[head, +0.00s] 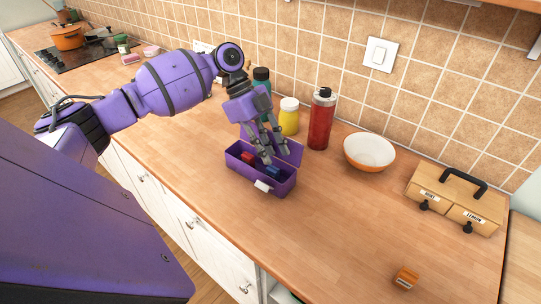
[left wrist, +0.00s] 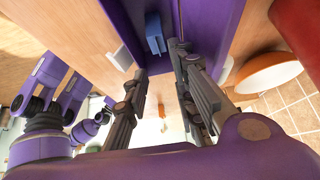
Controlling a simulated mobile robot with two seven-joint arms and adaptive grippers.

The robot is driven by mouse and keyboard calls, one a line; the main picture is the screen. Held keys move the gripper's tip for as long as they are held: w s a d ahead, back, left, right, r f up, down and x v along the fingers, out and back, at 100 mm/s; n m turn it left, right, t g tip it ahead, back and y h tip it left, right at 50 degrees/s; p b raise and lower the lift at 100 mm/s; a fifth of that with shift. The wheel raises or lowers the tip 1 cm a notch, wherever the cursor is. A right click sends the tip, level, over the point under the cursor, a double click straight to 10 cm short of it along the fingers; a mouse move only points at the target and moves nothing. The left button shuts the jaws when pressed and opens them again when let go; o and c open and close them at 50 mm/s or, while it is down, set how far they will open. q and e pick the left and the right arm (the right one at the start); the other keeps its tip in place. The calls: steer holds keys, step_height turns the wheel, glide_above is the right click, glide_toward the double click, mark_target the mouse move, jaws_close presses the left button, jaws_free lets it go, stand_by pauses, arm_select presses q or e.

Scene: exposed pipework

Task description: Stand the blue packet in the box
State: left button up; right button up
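The open purple box (head: 262,184) stands on the counter with its lid raised at the back. The blue packet (head: 273,171) is inside the box, toward its right end; whether it stands fully upright is hard to tell. It also shows in the left wrist view (left wrist: 155,35), beyond the fingertips. My left gripper (head: 267,158) points down into the box, just above and beside the blue packet. Its fingers are apart in the left wrist view (left wrist: 158,60), with nothing seen held between them. My right gripper is not in view.
A red packet (head: 247,156) is in the box's left part. Behind stand a yellow jar (head: 289,120), a red bottle (head: 321,122) and a dark green bottle (head: 261,78). An orange bowl (head: 370,153), wooden drawers (head: 455,200) and an orange packet (head: 405,277) lie right. The front counter is clear.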

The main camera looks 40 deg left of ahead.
arm_select(q)
steer(key=v, duration=1.1)
steer(key=shift+b, duration=0.45)
stand_by(0.4)
